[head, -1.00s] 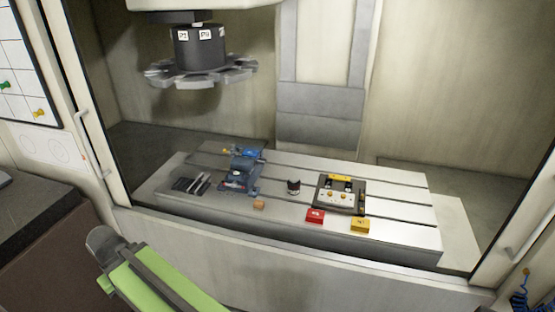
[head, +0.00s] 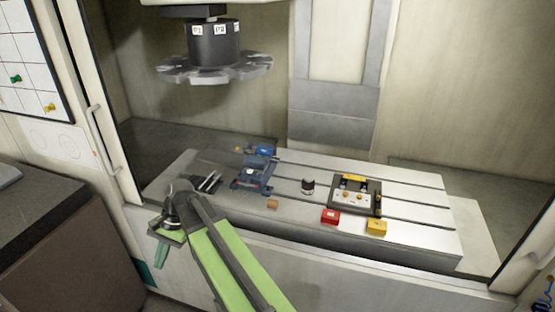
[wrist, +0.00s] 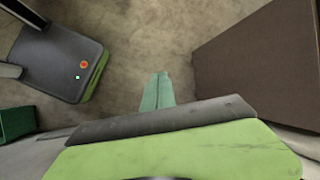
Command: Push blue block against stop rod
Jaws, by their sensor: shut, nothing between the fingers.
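A small blue block (head: 264,149) shows at the back end of the blue-grey vise (head: 252,176) on the slotted machine table (head: 410,208). It is too small to tell whether it touches anything. I cannot make out the stop rod for certain; a small orange tip (head: 238,149) shows left of the block. My gripper (head: 161,254) hangs in front of the machine, low and left of the table, well apart from the block. Its green fingers (wrist: 157,92) are shut and empty in the wrist view, pointing toward the floor.
A red block (head: 330,216), a yellow block (head: 376,227) and an orange block (head: 272,204) lie along the table's front. A dark fixture plate (head: 355,194) and a black round piece (head: 308,186) stand behind them. A tool carousel (head: 214,66) hangs above. A brown cabinet (wrist: 262,65) is near my gripper.

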